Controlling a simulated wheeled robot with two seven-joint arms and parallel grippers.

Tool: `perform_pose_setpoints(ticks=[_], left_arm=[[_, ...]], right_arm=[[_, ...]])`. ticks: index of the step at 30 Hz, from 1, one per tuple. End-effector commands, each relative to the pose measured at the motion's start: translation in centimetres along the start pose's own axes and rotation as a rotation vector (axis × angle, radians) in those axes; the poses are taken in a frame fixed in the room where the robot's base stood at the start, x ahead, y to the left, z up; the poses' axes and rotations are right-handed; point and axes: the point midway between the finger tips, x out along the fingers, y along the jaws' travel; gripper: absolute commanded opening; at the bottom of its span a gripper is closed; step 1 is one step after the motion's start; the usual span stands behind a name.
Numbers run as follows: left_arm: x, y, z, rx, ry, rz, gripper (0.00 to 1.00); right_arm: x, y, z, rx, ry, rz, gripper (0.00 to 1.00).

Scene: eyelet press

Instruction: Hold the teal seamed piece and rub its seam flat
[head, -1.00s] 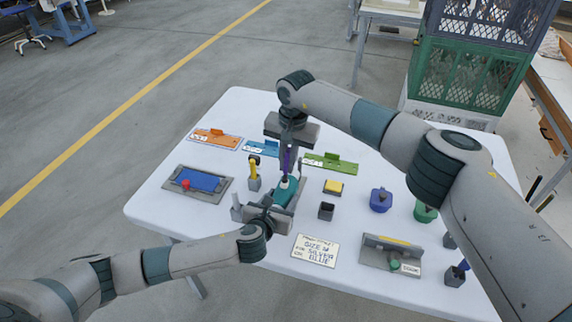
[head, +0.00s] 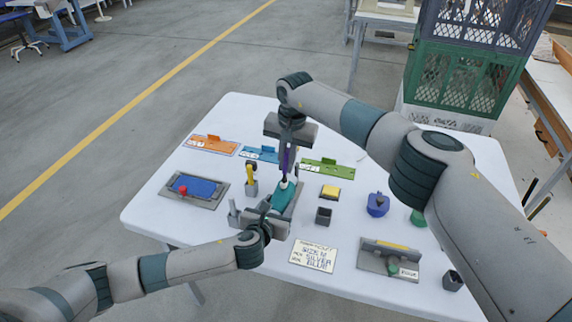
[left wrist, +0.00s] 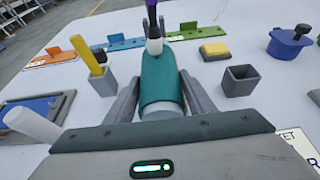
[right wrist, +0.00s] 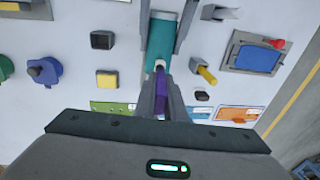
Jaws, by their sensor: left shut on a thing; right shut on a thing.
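The teal seamed piece (head: 282,199) lies at the middle of the table, and it fills the centre of the left wrist view (left wrist: 160,80). My left gripper (head: 262,222) is shut on its near end, with a finger on each side. My right gripper (head: 288,152) is above, shut on a purple-handled tool (right wrist: 161,98) that points down. The tool's pale rounded tip (left wrist: 154,46) is at the far part of the teal piece and appears to touch it. The seam itself cannot be made out.
A blue pad tray (head: 195,188) lies left. Orange (head: 211,144), blue (head: 259,153) and green (head: 333,166) plates line the back. A yellow block (head: 330,192), dark cup (head: 324,215), blue pot (head: 377,204), written card (head: 314,254) and grey fixture (head: 389,259) stand right.

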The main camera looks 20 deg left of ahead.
Motion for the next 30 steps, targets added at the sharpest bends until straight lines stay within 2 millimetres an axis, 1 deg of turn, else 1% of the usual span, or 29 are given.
perform_pose_setpoints(ticks=[6, 17, 23, 30], left_arm=[[0.0, 0.0, 0.0, 0.0, 0.0, 0.0, 0.35], [0.0, 0.0, 0.0, 0.0, -0.001, 0.0, 0.35], [0.0, 0.0, 0.0, 0.0, 0.0, 0.0, 0.35], [0.0, 0.0, 0.0, 0.0, 0.0, 0.0, 0.35]], right_arm=[[0.2, 0.0, -0.6, 0.0, 0.001, 0.0, 0.0], [0.1, 0.1, -0.6, 0.0, 0.001, 0.001, 0.0], [-1.0, -0.1, -0.7, 0.001, 0.001, 0.001, 0.0], [-3.0, -0.3, -0.8, -0.001, 0.002, 0.0, 0.0]])
